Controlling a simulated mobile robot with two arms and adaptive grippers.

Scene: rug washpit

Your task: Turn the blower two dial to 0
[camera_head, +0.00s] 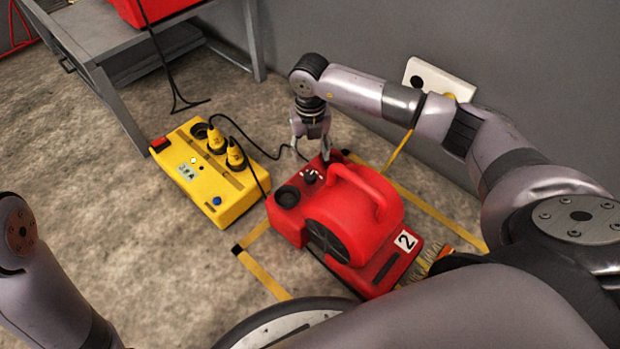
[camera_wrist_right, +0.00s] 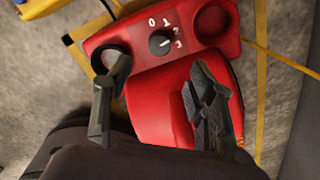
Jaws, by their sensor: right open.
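The red blower (camera_head: 365,215) with a "2" label sits on the floor inside a yellow taped outline. Its black dial (camera_wrist_right: 160,43) is on the red top panel, with 0, 1, 2 and 3 printed around it. The dial's white mark points toward the side of 2 and 3; I cannot tell exactly which. In the head view the dial (camera_head: 310,177) shows just below my right gripper (camera_head: 311,150). That gripper is open and empty, its fingers (camera_wrist_right: 161,72) apart and not touching the dial. My left arm is at lower left, its gripper out of view.
A yellow power box (camera_head: 205,175) with plugs and cables stands left of the blower. A grey metal table (camera_head: 110,60) with a red object (camera_head: 150,8) is at upper left. A white wall box (camera_head: 438,78) is behind. Concrete floor at left is clear.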

